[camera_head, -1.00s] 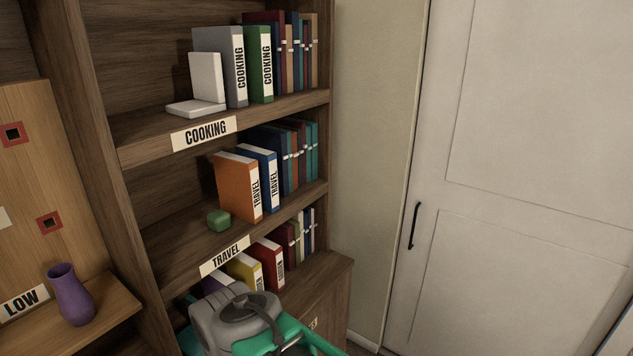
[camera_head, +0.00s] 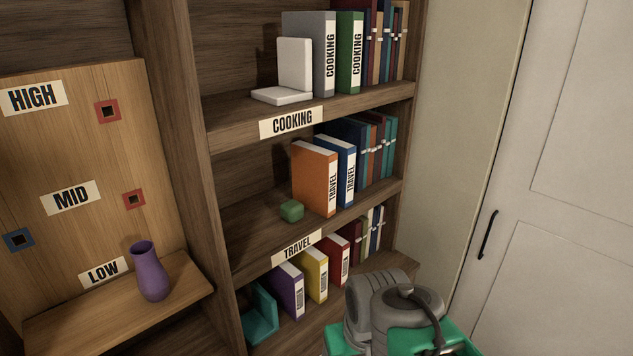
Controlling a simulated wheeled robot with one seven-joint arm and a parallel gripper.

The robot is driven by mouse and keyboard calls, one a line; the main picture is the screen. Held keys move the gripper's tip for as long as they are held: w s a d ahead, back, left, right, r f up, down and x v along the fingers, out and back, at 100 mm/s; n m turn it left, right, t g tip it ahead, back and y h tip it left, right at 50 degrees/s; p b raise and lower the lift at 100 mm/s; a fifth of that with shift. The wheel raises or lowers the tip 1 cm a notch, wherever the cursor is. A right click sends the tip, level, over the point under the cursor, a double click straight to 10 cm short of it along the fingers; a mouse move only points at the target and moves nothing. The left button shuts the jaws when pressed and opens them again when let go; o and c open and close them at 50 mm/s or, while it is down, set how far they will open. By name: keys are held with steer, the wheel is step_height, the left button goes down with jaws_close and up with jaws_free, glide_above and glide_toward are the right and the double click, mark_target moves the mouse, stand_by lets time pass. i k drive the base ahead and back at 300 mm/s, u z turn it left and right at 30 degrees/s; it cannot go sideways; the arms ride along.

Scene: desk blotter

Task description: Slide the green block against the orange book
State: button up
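The green block (camera_head: 291,211) is a small cube on the middle shelf, the one labelled TRAVEL. It sits to the left of and in front of the orange book (camera_head: 314,179), close to its lower left edge; I cannot tell whether they touch. The orange book stands upright, first in the row, with a blue book (camera_head: 341,165) right beside it. The grey and green links of my arm show at the bottom right, below the middle shelf. My gripper's fingers are not in view.
The shelf left of the block is bare. A white bookend (camera_head: 294,70) stands on the COOKING shelf above. Below are purple, yellow and red books and a teal bookend (camera_head: 260,316). A purple vase (camera_head: 150,271) stands on a wooden ledge at left. A pale door (camera_head: 570,180) is at right.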

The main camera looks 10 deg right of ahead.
mark_target(291, 211)
steer(key=u, duration=0.15)
steer(key=k, duration=0.45)
steer(key=u, duration=1.45)
steer(key=i, duration=0.65)
steer(key=z, duration=0.6)
